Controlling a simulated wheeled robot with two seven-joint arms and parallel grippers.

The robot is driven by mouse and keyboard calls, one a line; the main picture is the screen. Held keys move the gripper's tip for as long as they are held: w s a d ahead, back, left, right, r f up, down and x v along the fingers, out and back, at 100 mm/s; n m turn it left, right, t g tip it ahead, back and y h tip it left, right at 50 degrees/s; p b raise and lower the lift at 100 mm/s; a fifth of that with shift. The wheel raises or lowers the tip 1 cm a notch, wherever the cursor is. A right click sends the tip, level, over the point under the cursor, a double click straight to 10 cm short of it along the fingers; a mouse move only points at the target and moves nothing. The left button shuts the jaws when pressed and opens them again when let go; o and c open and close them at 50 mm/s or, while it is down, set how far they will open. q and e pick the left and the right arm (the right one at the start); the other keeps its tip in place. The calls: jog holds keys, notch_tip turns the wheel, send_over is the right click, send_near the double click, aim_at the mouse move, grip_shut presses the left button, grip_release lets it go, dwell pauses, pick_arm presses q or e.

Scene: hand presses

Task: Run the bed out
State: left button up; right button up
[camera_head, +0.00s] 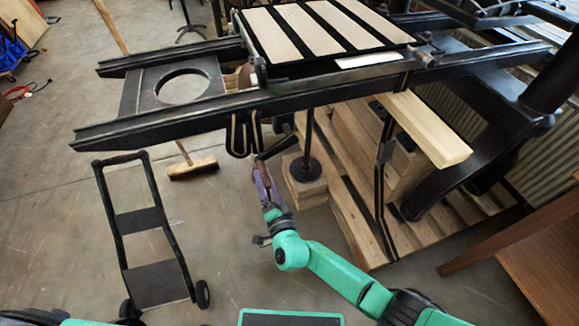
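The press bed (315,62) lies across the right part of two long dark rails (160,122), with a form of pale strips and black gaps (300,28) on top. A black crank (279,147) hangs below the near rail, and its brown grip (262,173) points down. My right gripper (264,186) is at this grip, with its fingers alongside it. Whether they are closed tight on it is too small to tell. My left gripper is out of view; only a bit of green arm shows at the bottom left.
A black hand truck (141,222) stands on the floor at left. A wooden pallet (345,215) is under the press, and a brown wooden table (545,260) is at right. The rails left of the bed are clear over a plate with a round hole (130,88).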

jog(key=p+v, duration=0.4)
jog(key=v, duration=0.5)
jog(key=shift+f, duration=0.1)
dwell(0.4)
